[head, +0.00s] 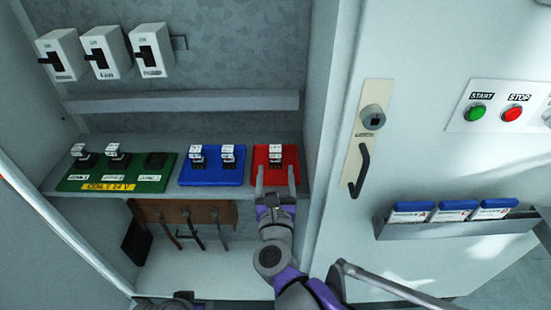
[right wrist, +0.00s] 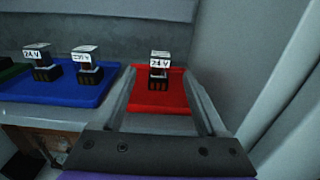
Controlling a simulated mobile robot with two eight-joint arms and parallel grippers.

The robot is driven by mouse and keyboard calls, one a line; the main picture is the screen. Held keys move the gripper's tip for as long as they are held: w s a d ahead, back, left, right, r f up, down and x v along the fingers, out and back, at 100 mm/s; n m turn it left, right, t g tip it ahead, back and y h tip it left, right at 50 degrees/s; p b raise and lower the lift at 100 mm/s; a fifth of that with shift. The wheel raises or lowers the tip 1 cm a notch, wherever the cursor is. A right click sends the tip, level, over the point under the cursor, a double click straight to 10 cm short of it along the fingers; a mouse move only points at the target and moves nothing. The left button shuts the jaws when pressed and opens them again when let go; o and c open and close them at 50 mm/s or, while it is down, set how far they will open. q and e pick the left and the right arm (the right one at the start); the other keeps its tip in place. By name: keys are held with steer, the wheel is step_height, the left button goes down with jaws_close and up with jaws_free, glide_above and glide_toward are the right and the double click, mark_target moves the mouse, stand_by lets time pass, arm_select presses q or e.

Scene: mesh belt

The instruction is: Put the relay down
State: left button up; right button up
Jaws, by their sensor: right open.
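A dark relay (head: 275,158) with a white label stands upright on the red tray (head: 261,179) at the right end of the shelf. The right wrist view shows this relay (right wrist: 158,76) with its label reading 24 V, standing on the red tray (right wrist: 148,101). My right gripper (head: 275,172) is open and empty-jawed in front of the relay. Its two fingers (right wrist: 159,84) point at the relay from either side, with a visible gap on each side.
A blue tray (head: 211,182) holds two relays with white labels. A green tray (head: 118,184) marked COILS 24 V holds several dark blocks. The cabinet's side wall (head: 321,90) stands close on the right. Tools hang from a brown rack (head: 205,214) below the shelf.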

steer(key=shift+s, duration=1.7)
steer(key=s+d+f+m+g, duration=0.6)
steer(key=s+d+f+m, duration=0.2)
steer(key=m, duration=1)
steer(key=s+d+f+m+g, duration=0.7)
steer(key=s+m, duration=0.6)
steer(key=m, duration=0.5)
step_height(320, 180, down, 2)
steer(key=shift+d+f, duration=0.1)
steer(key=shift+d, duration=1.1)
